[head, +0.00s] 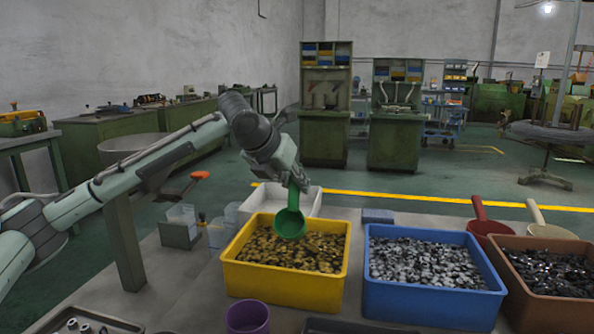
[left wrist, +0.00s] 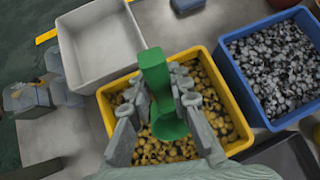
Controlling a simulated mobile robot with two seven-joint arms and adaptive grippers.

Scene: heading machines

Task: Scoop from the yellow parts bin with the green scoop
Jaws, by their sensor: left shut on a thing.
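The yellow parts bin (head: 284,284) stands on the table, filled with small brass-coloured parts (head: 290,252). My left gripper (head: 295,186) is above the bin's back part, shut on the green scoop (head: 290,222). The scoop hangs with its bowl low over the parts; I cannot tell whether it touches them. In the left wrist view the green scoop (left wrist: 156,78) stands between the gripper's fingers (left wrist: 158,115), with the yellow bin (left wrist: 240,141) below. The inside of the scoop's bowl looks empty in the head view. My right gripper is out of view.
A blue bin (head: 430,300) of silvery parts is right of the yellow bin, then a brown bin (head: 552,312) of dark parts. A white tray (head: 305,203) is behind. A purple cup (head: 247,316) stands in front. Red (head: 489,222) and cream (head: 545,222) scoops lie at the back right.

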